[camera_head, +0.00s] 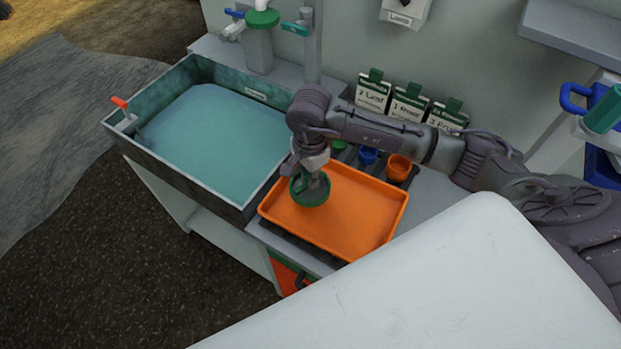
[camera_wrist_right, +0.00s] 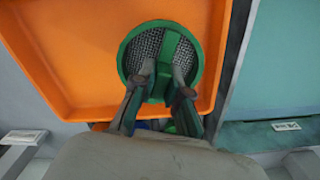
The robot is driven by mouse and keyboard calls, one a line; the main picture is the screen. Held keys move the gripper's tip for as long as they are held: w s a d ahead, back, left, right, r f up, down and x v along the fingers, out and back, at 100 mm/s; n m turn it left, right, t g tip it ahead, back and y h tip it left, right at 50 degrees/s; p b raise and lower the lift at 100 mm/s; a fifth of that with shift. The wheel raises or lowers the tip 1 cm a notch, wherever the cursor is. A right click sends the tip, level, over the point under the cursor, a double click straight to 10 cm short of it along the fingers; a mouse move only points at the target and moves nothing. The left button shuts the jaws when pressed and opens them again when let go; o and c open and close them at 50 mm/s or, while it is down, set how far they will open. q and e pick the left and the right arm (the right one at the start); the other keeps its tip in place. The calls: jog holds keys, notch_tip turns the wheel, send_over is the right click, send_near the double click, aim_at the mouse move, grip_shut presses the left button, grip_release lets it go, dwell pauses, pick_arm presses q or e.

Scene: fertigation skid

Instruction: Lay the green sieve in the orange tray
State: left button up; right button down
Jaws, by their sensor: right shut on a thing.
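The green sieve (camera_head: 308,192) is a round green ring with grey mesh and a bar across it. My right gripper (camera_head: 314,180) is shut on the sieve's green middle part. In the right wrist view the sieve (camera_wrist_right: 160,28) shows in front of the right gripper's fingers (camera_wrist_right: 162,80). The orange tray (camera_head: 350,228) lies to the right of the basin. The sieve is over the tray's left part; whether it touches the tray floor I cannot tell. My left gripper is not in view.
A basin of teal water (camera_head: 220,130) stands left of the tray. Behind the tray are an orange cup (camera_head: 399,168), a blue cup (camera_head: 367,156) and a green cup (camera_head: 339,147). Labelled packets (camera_head: 408,104) stand against the wall. The tray's middle and right are clear.

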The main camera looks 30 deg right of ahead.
jog(key=shift+w+f, duration=0.2)
jog(key=shift+w, duration=0.1)
notch_tip(320, 180, down, 3)
jog(key=shift+f+p, duration=0.1)
jog(key=shift+p, duration=0.65)
jog(key=shift+d+f, duration=0.1)
jog(key=shift+f, duration=0.45)
jog(key=c, duration=1.6)
grip_release()
jog(key=shift+c, duration=0.2)
jog(key=o, duration=0.5)
jog(key=shift+c, duration=0.2)
